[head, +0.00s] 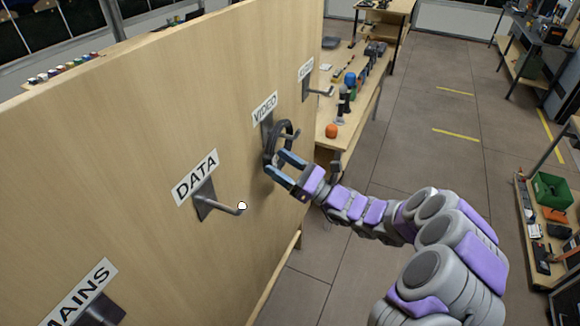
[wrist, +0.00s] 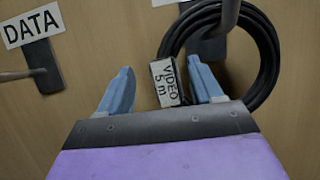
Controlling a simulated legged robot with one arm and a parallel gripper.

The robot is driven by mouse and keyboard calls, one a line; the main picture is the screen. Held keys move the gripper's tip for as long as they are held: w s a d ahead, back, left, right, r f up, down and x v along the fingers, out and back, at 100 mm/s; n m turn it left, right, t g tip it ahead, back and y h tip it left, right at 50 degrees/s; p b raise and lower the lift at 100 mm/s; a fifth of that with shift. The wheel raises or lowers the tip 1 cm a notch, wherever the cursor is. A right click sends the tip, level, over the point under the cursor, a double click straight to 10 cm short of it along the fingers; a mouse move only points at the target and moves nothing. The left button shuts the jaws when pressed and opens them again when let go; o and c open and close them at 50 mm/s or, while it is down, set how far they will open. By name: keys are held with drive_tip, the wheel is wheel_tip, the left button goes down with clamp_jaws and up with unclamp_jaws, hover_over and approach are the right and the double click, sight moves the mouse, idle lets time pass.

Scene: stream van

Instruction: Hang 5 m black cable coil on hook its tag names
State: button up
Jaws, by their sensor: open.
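The black cable coil (wrist: 268,62) hangs over the hook (wrist: 229,14) beneath the VIDEO sign (head: 265,108). Its white tag (wrist: 166,82) reads "VIDEO 5 m". In the head view the coil (head: 268,150) shows as a dark ring against the wooden panel, with the hook's peg (head: 294,135) passing through it. My gripper (head: 276,162) is at the coil's lower part. In the wrist view its blue fingers (wrist: 160,65) are spread apart, with the tag between them and the right finger overlapping the cable in the picture. Whether that finger touches the cable cannot be told.
The DATA hook (head: 222,207) is to the left on the same wooden panel (head: 130,150), and the MAINS sign (head: 82,292) is nearer. Another signed hook (head: 320,92) is farther along. A workbench (head: 365,105) with tools and an orange ball stands beyond. Floor to the right is mostly clear.

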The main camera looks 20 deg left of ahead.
drive_tip(key=shift+a+f, duration=0.15)
drive_tip(key=shift+f, duration=0.2)
drive_tip(key=r+p+v, duration=0.2)
drive_tip(key=v, duration=1)
drive_tip(key=d+r+p+v, duration=0.1)
drive_tip(key=p+v, duration=0.1)
drive_tip(key=v, duration=1.1)
drive_tip(key=shift+d+r, duration=0.3)
drive_tip(key=shift+d, duration=0.25)
drive_tip(key=shift+w+a, duration=0.1)
drive_tip(key=shift+a, duration=0.05)
